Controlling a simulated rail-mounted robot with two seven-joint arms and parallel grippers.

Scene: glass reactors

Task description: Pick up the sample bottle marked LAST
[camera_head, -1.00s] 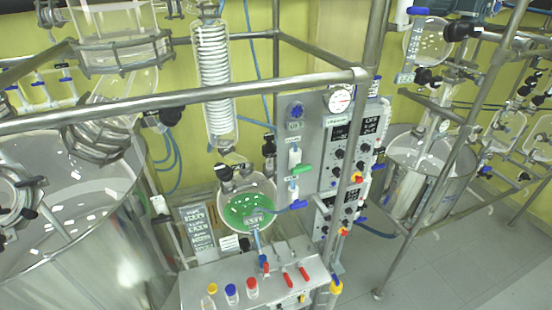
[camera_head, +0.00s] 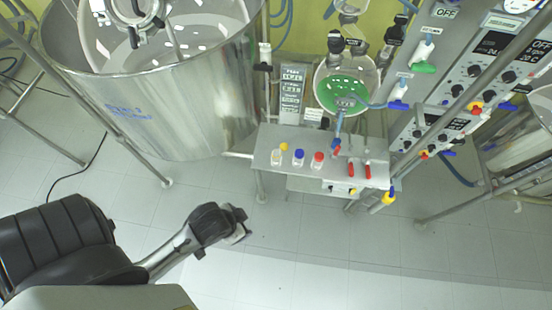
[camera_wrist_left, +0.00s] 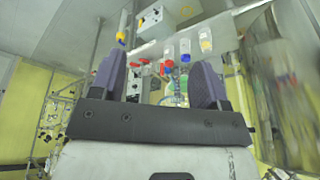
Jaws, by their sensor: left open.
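Three small sample bottles stand in a row on the steel shelf (camera_head: 265,160): one with a yellow cap (camera_head: 279,154), one with a blue cap (camera_head: 298,157) and one with a red cap (camera_head: 318,160). Their labels are too small to read, so I cannot tell which is marked LAST. My left gripper (camera_head: 238,224) is in front of and below-left of the shelf, apart from the bottles. In the left wrist view my left gripper (camera_wrist_left: 160,82) is open and empty, with the red-capped bottle (camera_wrist_left: 168,58) beyond its fingers. My right gripper is not in view.
A large steel vessel (camera_head: 190,100) stands left, a control panel (camera_head: 490,60) right. The floor in front is clear.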

